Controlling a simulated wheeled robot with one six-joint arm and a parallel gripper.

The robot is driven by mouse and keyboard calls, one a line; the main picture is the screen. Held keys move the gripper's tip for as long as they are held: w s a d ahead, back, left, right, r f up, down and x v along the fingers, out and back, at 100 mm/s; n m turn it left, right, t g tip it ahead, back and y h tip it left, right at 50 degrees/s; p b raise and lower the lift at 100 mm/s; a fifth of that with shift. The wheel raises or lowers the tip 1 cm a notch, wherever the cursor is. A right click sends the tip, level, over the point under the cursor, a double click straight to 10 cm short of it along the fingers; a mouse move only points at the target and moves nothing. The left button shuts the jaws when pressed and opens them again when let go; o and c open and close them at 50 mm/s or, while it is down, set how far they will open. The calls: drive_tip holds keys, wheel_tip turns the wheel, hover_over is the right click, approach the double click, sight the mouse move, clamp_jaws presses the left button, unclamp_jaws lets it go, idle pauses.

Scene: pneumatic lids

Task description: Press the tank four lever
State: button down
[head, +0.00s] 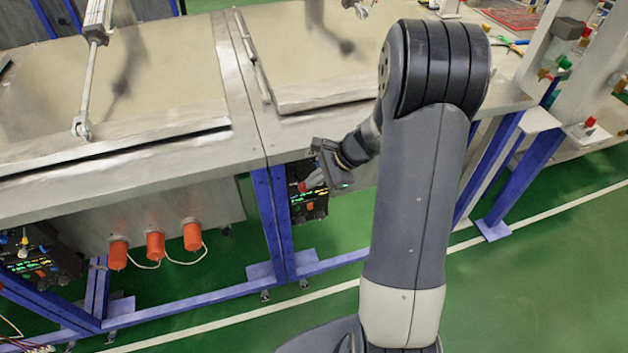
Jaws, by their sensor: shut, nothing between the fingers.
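A dark control box (310,208) with small green lights hangs on the blue frame below the front edge of the right-hand tank. A small red part, possibly a lever knob, shows on it at its upper left (302,187). My gripper (314,181) is shut and empty, pointing down close in front of the box's upper part. It hides some of the box, and I cannot tell whether it touches the red part. No tank number can be read. The right-hand tank's lid (320,52) lies flat on the bench top, partly behind my arm.
The left tank has a flat lid (100,95) with a piston rod (90,65). Three orange plugs (155,246) hang below it, and another control box (45,258) is at far left. Blue legs (272,225) stand near my gripper. Green floor (540,285) is free at right.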

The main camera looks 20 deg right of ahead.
wheel_tip(320, 180, down, 10)
drive_tip(key=s+n+t+y+b, duration=0.1)
drive_tip(key=s+n+t+b, duration=0.2)
drive_tip(key=b, duration=2.9)
drive_tip(key=t, duration=0.4)
drive_tip(key=shift+f+t+b, duration=0.25)
drive_tip(key=shift+t+b, duration=0.05)
drive_tip(key=shift+r+p, duration=0.55)
drive_tip(key=shift+r, duration=0.25)
